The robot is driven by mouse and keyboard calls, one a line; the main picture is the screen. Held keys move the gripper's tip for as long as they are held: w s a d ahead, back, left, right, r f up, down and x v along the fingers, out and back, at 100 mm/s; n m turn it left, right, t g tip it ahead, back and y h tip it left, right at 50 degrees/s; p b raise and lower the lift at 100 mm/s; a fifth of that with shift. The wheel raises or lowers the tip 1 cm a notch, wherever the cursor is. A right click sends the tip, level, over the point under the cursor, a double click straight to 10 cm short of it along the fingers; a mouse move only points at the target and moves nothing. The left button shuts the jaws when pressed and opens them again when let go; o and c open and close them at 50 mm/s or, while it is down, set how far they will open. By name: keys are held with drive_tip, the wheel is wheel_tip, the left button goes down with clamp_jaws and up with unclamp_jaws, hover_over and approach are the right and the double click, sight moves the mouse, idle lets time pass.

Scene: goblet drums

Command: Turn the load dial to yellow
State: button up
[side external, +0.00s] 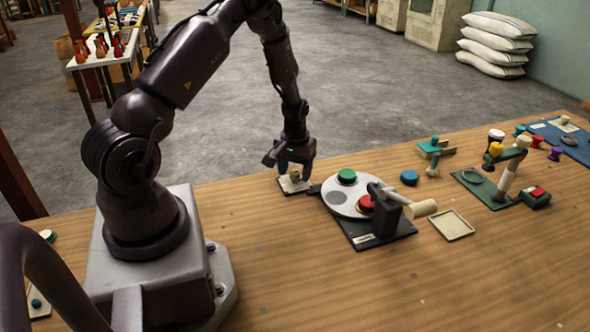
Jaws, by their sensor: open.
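My gripper (294,171) is open and points down above a small cream plate (288,187) on the table. A small pale knob (295,176) shows on that plate at the fingertips; I cannot tell whether they touch it. Just right of it is a round white disc (341,207) on a black base (383,240). The disc carries a green round piece (347,176), a red round piece (366,203) and a dark grey spot. I cannot tell which part is the load dial, and no yellow mark shows near the gripper.
A black post with a wooden-ended lever (419,209) stands at the disc's right. A cream tray (450,225) lies beside it. The front table is clear.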

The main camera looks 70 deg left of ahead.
sight(293, 173)
wheel_tip(293, 173, up, 13)
idle(0.5)
drive_tip(key=s+d+r+m+t, duration=0.2)
drive_tip(key=s+d+r+m, duration=0.2)
drive_tip(key=d+r, duration=0.5)
drive_tip(key=s+d+r+m+t, duration=0.3)
drive_tip(key=s+d+r+m, duration=0.2)
drive_tip(key=s+d+r, duration=0.4)
drive_tip(key=d+r, duration=0.1)
drive_tip(key=d, duration=0.4)
drive_tip(key=shift+d+r+t, duration=0.25)
drive_tip(key=shift+r+t, duration=0.05)
